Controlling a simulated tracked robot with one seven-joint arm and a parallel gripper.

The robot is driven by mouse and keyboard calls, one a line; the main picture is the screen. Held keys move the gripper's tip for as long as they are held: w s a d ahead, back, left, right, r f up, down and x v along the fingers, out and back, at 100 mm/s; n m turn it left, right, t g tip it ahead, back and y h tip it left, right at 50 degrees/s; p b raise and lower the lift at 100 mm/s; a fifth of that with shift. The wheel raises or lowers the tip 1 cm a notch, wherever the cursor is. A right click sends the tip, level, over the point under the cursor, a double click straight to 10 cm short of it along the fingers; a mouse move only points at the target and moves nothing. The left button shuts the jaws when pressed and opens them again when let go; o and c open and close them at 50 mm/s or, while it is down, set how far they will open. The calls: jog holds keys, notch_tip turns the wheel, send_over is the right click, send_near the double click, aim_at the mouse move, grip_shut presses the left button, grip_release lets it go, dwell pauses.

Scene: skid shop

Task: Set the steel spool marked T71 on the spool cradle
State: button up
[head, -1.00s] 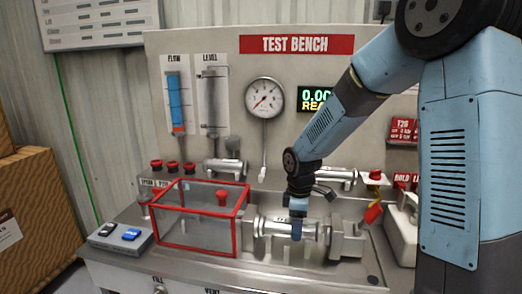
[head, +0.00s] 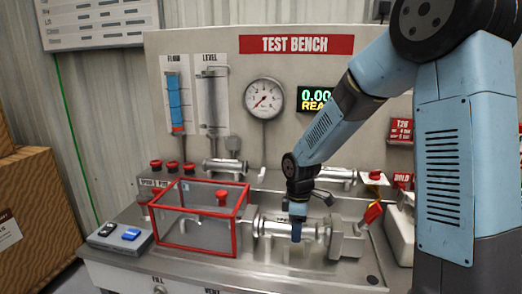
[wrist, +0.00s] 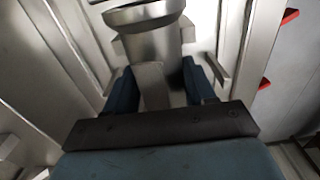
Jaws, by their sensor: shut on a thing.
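A steel spool (head: 272,228) with flanged ends lies level in the sink-like recess of the test bench, in front of a steel end block (head: 345,244) on its right. My gripper (head: 296,233) points down over the spool's middle and is shut on it. In the wrist view the steel spool (wrist: 155,45) runs between the two blue fingers (wrist: 160,90), its round flange at the top. No T71 mark is legible. Whether the spool rests on the cradle or hangs just above it, I cannot tell.
A red-framed clear guard box (head: 200,222) stands just left of the spool. Two other steel spools, one at left (head: 225,167) and one at right (head: 337,176), sit at the back. A red tag (head: 373,212) hangs at right. A switch box (head: 120,237) sits at front left.

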jog(key=shift+w+r, duration=0.1)
jog(key=shift+r, duration=0.15)
jog(key=c, duration=0.4)
jog(key=shift+r, duration=0.25)
jog(key=shift+r, duration=0.2)
jog(key=shift+r, duration=3.7)
